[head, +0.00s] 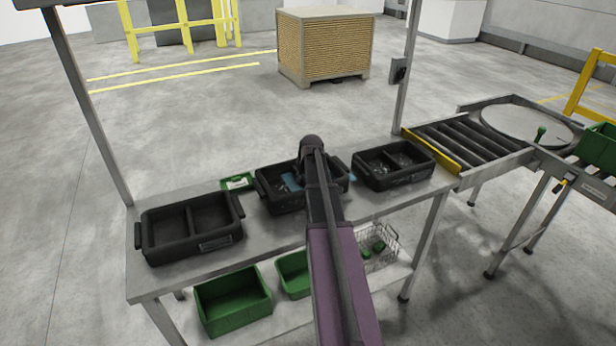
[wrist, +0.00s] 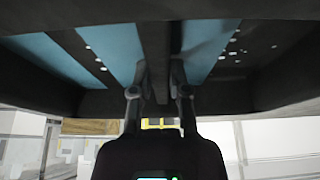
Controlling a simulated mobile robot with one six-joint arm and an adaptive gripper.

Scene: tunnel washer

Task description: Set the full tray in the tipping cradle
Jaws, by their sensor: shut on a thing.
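Three black two-compartment trays stand in a row along the metal bench. The middle tray (head: 272,205) has blue in it and small light pieces, and my arm covers part of it. My gripper (wrist: 160,82) is shut on the central divider of this tray, whose dark wall fills the top of the wrist view (wrist: 285,88). In the head view my arm hides the fingers. I cannot tell whether the tray touches the bench. The right tray (head: 398,180) holds small light pieces. The left tray (head: 190,250) looks empty. I cannot make out a tipping cradle.
A small green tray (head: 237,182) lies behind on the bench (head: 150,284). Green bins (head: 232,310) and a wire basket (head: 385,262) sit on the lower shelf. At right are a roller conveyor (head: 465,145) and a round turntable (head: 525,125). Bench posts rise behind.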

